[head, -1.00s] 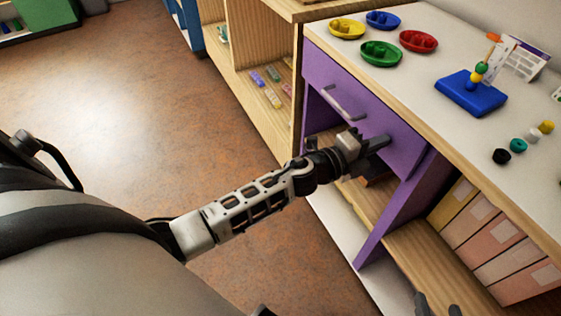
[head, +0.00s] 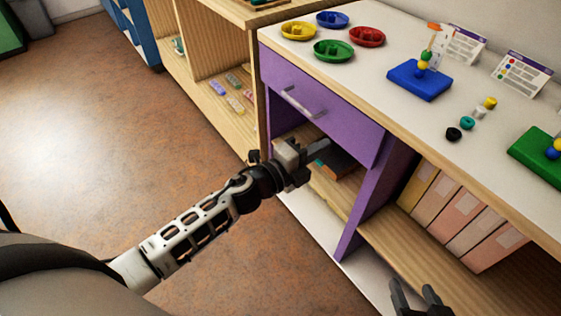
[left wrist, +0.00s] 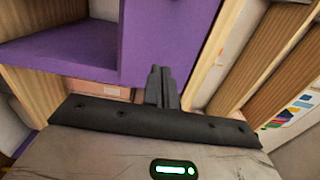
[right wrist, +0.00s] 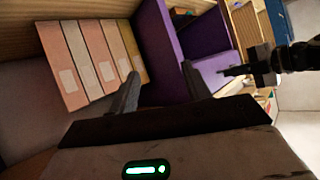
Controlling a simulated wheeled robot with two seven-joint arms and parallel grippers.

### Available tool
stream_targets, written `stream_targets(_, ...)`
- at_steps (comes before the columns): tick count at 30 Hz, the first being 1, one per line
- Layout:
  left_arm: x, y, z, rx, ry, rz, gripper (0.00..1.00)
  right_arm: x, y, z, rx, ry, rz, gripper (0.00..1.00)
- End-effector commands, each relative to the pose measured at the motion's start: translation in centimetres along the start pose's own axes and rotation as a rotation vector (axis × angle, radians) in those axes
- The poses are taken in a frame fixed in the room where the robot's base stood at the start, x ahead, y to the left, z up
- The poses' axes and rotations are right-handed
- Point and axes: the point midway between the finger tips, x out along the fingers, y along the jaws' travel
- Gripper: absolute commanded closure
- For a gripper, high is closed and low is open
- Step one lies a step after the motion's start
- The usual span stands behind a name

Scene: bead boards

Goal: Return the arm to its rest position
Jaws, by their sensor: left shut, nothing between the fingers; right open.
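My left gripper (head: 318,149) is shut and empty in the head view, in front of the open shelf under the purple drawer (head: 315,105). The drawer looks closed, and its metal handle (head: 302,103) is above the gripper and apart from it. The left wrist view shows the closed fingers (left wrist: 161,85) before a purple panel. My right gripper (head: 416,296) is open and empty at the bottom edge of the head view. In the right wrist view its two fingers (right wrist: 160,92) are spread, with the left arm visible at the right.
The white counter (head: 400,55) holds several coloured dishes, a blue bead board (head: 419,80), a green board (head: 540,152), loose beads and cards. Binders (head: 455,210) stand on the lower shelf. The floor (head: 110,130) at left is clear.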

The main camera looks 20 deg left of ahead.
Motion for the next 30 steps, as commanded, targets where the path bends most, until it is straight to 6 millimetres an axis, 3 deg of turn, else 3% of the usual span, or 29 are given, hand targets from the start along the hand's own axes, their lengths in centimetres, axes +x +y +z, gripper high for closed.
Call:
stream_targets(3, -3.0, 0.2, -0.1, 0.001, 0.002, 0.003, 1.00, 0.1, 0.0, 0.1, 0.000, 0.001, 0.000, 0.52)
stream_targets(9, -6.3, 0.2, -0.1, 0.000, 0.002, 0.002, 1.00, 0.1, 0.1, 0.1, -0.002, 0.006, 0.001, 0.52)
stream_targets(20, -8.0, -0.2, -0.2, -0.064, -0.024, 0.003, 1.00, -0.1, 0.0, -0.6, -0.004, 0.014, 0.002, 0.52)
stream_targets(23, -9.4, -0.7, -0.5, -0.318, -0.126, 0.018, 1.00, -0.7, -0.1, -1.6, -0.008, 0.012, 0.004, 0.52)
stream_targets(26, -11.9, -0.3, -1.4, -0.719, -0.286, 0.062, 1.00, -1.3, -0.2, -2.4, -0.013, 0.001, 0.009, 0.52)
stream_targets(30, -15.7, 1.3, -4.2, -1.259, -0.493, 0.158, 1.00, -1.5, -0.1, -2.4, -0.020, -0.024, 0.017, 0.52)
